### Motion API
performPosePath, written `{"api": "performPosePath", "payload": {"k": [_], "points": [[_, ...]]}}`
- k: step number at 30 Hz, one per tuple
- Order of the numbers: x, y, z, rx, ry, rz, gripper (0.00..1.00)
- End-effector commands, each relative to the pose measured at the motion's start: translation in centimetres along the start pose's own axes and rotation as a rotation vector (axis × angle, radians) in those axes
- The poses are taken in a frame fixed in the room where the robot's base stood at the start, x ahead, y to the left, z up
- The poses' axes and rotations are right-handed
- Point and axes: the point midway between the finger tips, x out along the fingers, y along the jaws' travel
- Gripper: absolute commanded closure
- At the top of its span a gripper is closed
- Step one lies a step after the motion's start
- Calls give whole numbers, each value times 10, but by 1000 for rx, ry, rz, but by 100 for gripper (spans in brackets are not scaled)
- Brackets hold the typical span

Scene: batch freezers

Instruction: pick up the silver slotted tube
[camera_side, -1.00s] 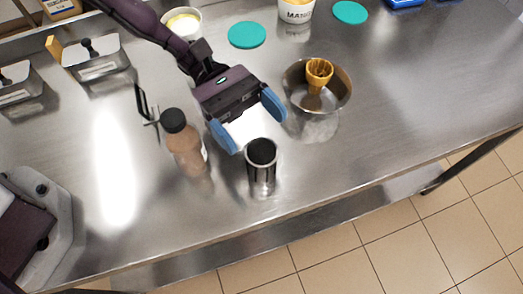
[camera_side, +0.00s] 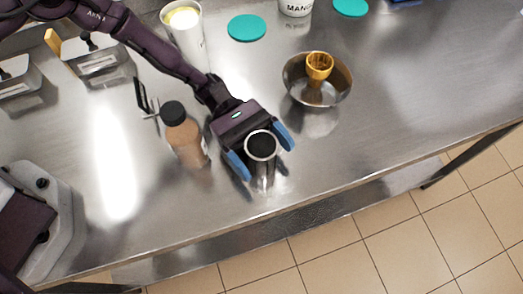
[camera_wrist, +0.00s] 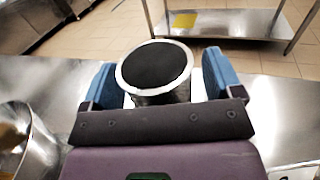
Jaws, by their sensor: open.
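The silver slotted tube (camera_side: 261,146) stands upright on the steel table near its front edge, with a bright rim and a dark opening. In the wrist view the tube (camera_wrist: 155,68) sits between the two blue fingers, its rim facing the camera. My gripper (camera_side: 263,157) is open, with one blue finger on each side of the tube. In the wrist view my gripper (camera_wrist: 160,85) shows a gap between each finger and the tube. The tube's slots and lower part are mostly hidden.
A brown bottle with a black cap (camera_side: 185,138) stands close on the left. A steel bowl (camera_side: 338,90) holding a yellow-orange cup (camera_side: 319,66) is at the right. A white cup (camera_side: 187,38) and teal discs (camera_side: 247,28) lie farther back. The table (camera_side: 400,110) is clear at right.

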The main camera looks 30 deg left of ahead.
Motion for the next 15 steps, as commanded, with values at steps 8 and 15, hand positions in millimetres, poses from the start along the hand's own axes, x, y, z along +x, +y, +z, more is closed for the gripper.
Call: {"api": "performPosePath", "payload": {"k": [8, 15], "points": [[0, 0, 0, 0, 0, 0, 61], [0, 0, 1, 1, -1, 0, 71]]}}
